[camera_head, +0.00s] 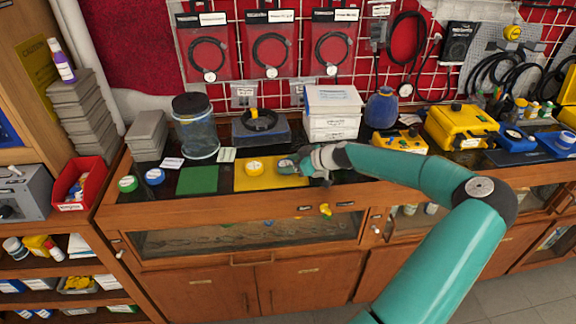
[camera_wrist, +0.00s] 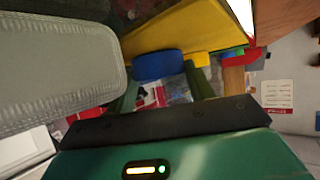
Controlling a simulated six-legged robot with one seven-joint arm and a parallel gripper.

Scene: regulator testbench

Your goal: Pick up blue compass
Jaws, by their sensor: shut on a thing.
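My gripper (camera_head: 298,164) is at the right part of the yellow mat (camera_head: 265,184) on the wooden bench. It is shut on the blue compass (camera_head: 286,165), a small round piece with a pale face, partly hidden by the gripper. In the wrist view the blue compass (camera_wrist: 158,66) shows as a blue band between the two dark green fingers (camera_wrist: 160,85), with the yellow surface behind it. I cannot tell whether it touches the mat. A yellow round piece (camera_head: 254,169) lies to its left on the mat; a yellow edge (camera_wrist: 196,60) shows beside it in the wrist view.
A green mat (camera_head: 197,180), a green round piece (camera_head: 127,183) and another blue round piece (camera_head: 154,176) lie to the left. Behind stand a glass jar (camera_head: 195,130), white boxes (camera_head: 332,112) and a blue bottle (camera_head: 383,108). Yellow cases (camera_head: 460,126) are to the right.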

